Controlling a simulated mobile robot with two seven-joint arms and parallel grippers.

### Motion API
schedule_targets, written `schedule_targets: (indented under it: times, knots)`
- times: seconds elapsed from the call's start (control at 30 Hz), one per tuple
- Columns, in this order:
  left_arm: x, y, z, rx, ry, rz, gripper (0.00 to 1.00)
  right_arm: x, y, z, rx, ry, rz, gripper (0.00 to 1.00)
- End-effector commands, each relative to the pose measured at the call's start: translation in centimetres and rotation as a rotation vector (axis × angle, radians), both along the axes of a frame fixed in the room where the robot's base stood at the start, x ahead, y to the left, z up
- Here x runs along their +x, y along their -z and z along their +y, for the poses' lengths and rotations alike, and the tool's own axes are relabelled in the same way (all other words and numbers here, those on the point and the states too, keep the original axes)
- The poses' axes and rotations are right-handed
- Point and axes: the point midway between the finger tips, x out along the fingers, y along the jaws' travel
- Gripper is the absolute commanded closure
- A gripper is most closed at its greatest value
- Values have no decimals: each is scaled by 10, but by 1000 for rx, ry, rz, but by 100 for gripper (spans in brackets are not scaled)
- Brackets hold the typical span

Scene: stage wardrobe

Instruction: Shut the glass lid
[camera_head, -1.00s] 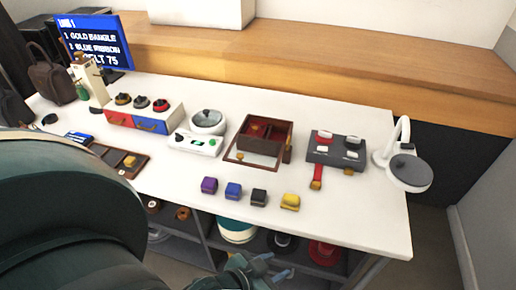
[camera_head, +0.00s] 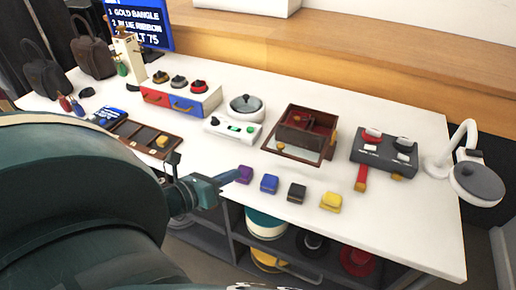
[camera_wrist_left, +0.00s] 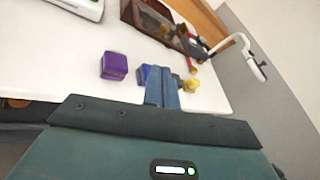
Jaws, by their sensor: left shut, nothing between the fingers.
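A dark brown wooden box (camera_head: 322,121) with a red inside stands open at the middle of the white table. A brown-framed clear panel, which looks like its glass lid (camera_head: 304,153), lies at its front with a small gold knob. The box also shows at the top of the left wrist view (camera_wrist_left: 150,18), partly cut off. My left gripper (camera_head: 243,173) is shut and empty, over the table's front edge beside the purple block (camera_head: 244,175). Its blue fingers (camera_wrist_left: 162,88) show in the left wrist view, in front of a blue block. My right gripper is not in view.
Purple, blue (camera_head: 269,184), black (camera_head: 297,193) and yellow (camera_head: 331,201) blocks line the front edge. A round lidded device (camera_head: 245,107) stands left of the box, a grey switch panel (camera_head: 384,152) and white lamp (camera_head: 475,182) right. Shelves with hats are below.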

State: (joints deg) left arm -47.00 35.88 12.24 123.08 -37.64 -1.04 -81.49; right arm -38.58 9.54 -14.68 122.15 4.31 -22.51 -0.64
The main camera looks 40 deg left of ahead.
Motion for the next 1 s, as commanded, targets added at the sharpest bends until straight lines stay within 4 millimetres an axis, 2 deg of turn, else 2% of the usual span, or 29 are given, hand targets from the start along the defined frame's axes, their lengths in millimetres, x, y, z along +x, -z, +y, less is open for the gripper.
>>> schedule_targets:
  times: [0.03, 0.1, 0.23, 0.43, 1.0]
  knots:
    - [2, -3, 3, 145, 60, -36, 100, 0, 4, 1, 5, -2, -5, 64]
    - [5, -10, 5, 296, 120, -78, 100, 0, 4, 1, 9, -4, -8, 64]
    - [8, -16, 6, 431, 172, -115, 100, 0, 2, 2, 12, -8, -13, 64]
    - [26, -15, 2, 444, 178, -122, 100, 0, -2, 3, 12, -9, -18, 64]
    - [108, 2, -17, 440, 172, -119, 100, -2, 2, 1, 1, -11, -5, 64]
